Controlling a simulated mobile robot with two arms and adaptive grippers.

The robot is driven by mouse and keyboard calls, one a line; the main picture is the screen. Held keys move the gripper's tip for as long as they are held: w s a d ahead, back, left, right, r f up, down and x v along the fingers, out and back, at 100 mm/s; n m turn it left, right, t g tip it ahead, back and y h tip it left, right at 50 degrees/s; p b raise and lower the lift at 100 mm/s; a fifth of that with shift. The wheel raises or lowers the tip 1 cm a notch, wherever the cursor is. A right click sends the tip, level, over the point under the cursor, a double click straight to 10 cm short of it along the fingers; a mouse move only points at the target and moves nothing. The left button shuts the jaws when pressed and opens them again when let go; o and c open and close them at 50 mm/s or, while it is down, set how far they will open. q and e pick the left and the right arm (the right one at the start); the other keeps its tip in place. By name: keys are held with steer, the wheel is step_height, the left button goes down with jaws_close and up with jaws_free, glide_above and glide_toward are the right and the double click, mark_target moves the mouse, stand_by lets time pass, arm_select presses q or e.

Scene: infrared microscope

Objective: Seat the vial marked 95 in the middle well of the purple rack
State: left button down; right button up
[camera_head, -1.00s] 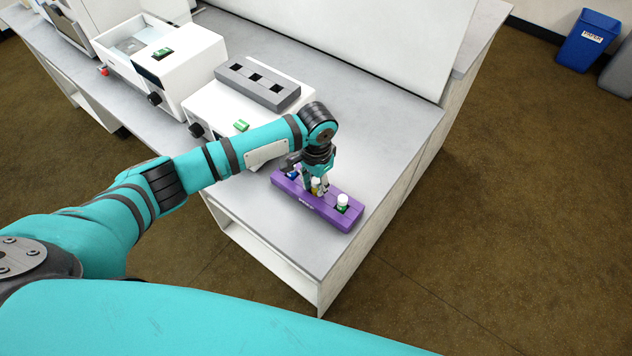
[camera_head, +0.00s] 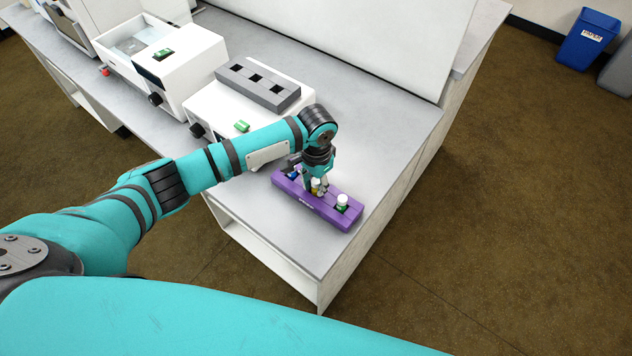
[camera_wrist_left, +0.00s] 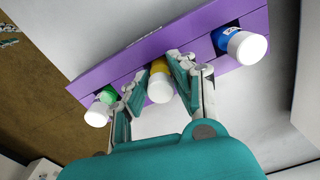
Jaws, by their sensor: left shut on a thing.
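The purple rack (camera_head: 325,208) lies near the front edge of the bench. My left gripper (camera_head: 317,186) is above its middle and shut on a vial with a yellow band and white cap (camera_wrist_left: 159,82). This vial is upright at the middle well, between my fingers; I cannot tell how deep it sits, and no number is readable. A green vial with a white cap (camera_head: 342,201) stands in one end well, also in the left wrist view (camera_wrist_left: 99,109). A blue vial with a white cap (camera_wrist_left: 240,43) stands in the other end well. My right gripper is out of view.
A grey rack with three dark, empty-looking wells (camera_head: 258,84) sits on a white instrument (camera_head: 217,108) behind my left arm. Another white instrument (camera_head: 186,62) stands further left. The bench (camera_head: 385,125) is clear to the right of the purple rack.

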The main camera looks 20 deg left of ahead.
arm_select(q)
steer(key=c, duration=0.6)
jaws_free()
steer(key=shift+f, duration=0.1)
step_height(320, 180, up, 2)
steer(key=p, duration=0.3)
steer(key=shift+r, duration=0.2)
step_height(320, 180, up, 4)
steer(key=p, duration=0.4)
steer(key=shift+f+p, duration=0.15)
steer(key=shift+p, duration=0.15)
steer(key=shift+f, duration=0.1)
